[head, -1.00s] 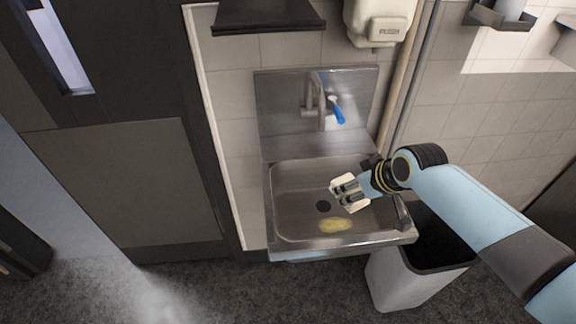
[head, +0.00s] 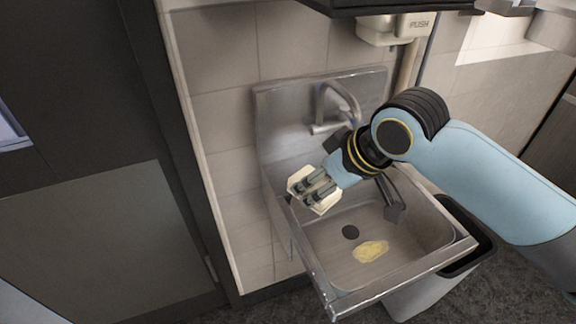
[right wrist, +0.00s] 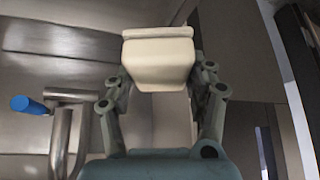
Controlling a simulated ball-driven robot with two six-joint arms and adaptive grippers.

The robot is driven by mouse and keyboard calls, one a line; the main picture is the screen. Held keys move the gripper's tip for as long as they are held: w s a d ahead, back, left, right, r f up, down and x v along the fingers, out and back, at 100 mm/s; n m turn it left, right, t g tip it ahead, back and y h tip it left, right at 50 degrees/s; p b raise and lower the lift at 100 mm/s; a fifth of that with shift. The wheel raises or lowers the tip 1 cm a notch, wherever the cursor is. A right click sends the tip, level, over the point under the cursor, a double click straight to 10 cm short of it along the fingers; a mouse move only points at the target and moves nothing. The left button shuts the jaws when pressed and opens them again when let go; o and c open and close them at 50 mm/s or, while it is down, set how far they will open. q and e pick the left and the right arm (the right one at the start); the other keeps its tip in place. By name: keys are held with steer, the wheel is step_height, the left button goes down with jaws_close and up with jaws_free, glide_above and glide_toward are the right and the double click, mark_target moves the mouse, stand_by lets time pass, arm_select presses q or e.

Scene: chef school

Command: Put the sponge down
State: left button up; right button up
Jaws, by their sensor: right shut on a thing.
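A cream block, which I take as the sponge (head: 327,204), sits between the fingers of my right gripper (head: 314,187). In the right wrist view the sponge (right wrist: 158,65) is wide and smooth, with a lip along its upper edge, and the fingers of the right gripper (right wrist: 160,85) hold its two sides. In the head view the gripper and sponge are over the left rear side of the steel sink (head: 325,260), in front of its backsplash. They look raised above the rim; the exact height is unclear. My left gripper is not in view.
A flat yellow patch (head: 371,250) lies on the sink floor by the dark drain (head: 350,232). The tap (head: 340,105) stands behind; its blue tip (right wrist: 28,105) shows in the wrist view. A bin (head: 425,290) stands below right, a soap dispenser (head: 385,32) above.

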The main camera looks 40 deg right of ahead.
steer(key=w+d, duration=0.1)
steer(key=w, duration=0.2)
steer(key=w+f, duration=0.1)
steer(key=w, duration=0.3)
steer(key=w+d+f+p, duration=0.1)
steer(key=w, duration=0.3)
steer(key=shift+w+d, duration=0.25)
steer(key=shift+d, duration=0.05)
steer(key=shift+f, duration=0.65)
step_height(320, 180, down, 4)
steer(key=shift+w+r, duration=0.15)
steer(key=shift+r, duration=0.05)
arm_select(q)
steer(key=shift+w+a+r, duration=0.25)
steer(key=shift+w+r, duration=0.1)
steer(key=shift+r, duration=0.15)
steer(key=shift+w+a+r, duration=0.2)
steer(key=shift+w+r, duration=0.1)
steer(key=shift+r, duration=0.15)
arm_select(e)
steer(key=shift+f, duration=0.1)
steer(key=shift+f, duration=0.1)
steer(key=o, duration=1)
